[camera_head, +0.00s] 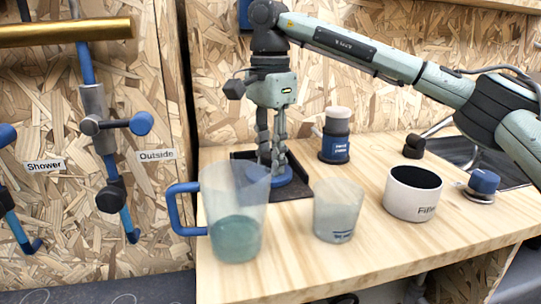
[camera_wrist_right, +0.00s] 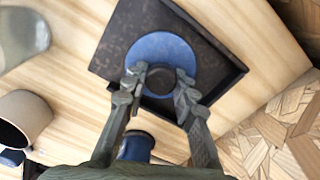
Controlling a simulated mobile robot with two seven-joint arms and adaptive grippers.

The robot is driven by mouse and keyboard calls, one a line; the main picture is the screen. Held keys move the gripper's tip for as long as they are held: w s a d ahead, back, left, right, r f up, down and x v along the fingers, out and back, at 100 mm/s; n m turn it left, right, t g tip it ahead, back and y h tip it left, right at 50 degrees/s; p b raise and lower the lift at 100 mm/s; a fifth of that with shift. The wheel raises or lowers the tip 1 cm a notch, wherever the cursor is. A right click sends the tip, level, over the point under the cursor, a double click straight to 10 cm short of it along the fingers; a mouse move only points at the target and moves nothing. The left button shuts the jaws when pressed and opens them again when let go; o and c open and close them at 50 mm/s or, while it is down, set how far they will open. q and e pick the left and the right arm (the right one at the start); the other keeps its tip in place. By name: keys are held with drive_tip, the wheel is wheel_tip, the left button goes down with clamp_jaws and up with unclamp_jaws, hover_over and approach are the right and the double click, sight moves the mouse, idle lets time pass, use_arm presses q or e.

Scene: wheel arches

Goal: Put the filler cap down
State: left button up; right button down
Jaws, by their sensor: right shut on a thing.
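The filler cap is a round blue disc (camera_head: 284,179) with a dark middle, and it shows from above in the right wrist view (camera_wrist_right: 147,48). My right gripper (camera_head: 272,168) points straight down with its fingers shut on the cap's dark middle part, one finger on each side in the wrist view (camera_wrist_right: 158,78). The cap is over the dark square tray (camera_head: 297,193), within its rim in the wrist view (camera_wrist_right: 118,38). It is on the tray floor or just above it; I cannot tell which. My left gripper is not in view.
A clear jug (camera_head: 222,193) with a blue handle and greenish liquid stands in front of the tray. A translucent cup (camera_head: 338,206), a white pot (camera_head: 402,199) and a blue canister (camera_head: 335,148) stand to the right. Plywood walls (camera_head: 365,85) close off the back.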

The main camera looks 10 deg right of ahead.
drive_tip(key=shift+f, duration=0.15)
drive_tip(key=c, duration=1.2)
unclamp_jaws()
